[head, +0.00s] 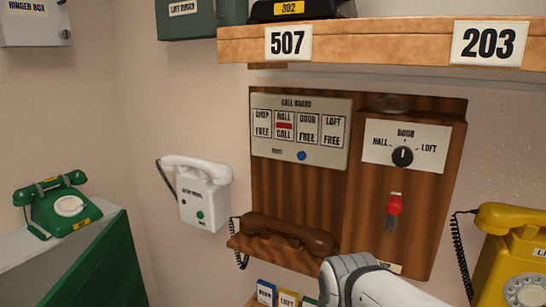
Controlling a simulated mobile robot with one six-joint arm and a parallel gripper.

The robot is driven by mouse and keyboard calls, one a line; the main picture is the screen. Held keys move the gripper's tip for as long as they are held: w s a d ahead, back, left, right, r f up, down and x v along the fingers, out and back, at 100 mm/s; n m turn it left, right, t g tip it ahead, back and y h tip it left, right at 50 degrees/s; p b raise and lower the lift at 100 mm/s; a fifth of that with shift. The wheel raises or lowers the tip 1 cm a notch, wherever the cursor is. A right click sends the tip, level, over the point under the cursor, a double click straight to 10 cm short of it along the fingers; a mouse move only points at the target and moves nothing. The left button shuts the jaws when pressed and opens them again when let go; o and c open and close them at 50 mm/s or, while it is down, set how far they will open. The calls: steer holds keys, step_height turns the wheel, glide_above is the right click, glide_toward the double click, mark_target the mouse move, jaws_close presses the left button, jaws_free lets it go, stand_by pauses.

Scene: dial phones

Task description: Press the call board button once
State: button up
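The call board (300,105) is a pale grey panel on the upper left of a brown wooden backboard on the wall, in the head view. It has four label windows. The hall window (284,126) shows a red bar and reads CALL; the shop, door and loft windows read FREE. A round blue button (302,156) sits at the panel's lower edge, with small lettering to its left. Nothing covers it. A white and grey part of my arm shows at the bottom, below the backboard and apart from the button. My gripper's fingers are not in view.
A brown handset (285,236) rests below the board. Right of it are a hall/door/loft knob (402,156) and a red lever (394,205). A white wall phone (198,193) hangs left, a yellow phone (515,255) stands right. A wooden shelf (380,40) juts out above.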

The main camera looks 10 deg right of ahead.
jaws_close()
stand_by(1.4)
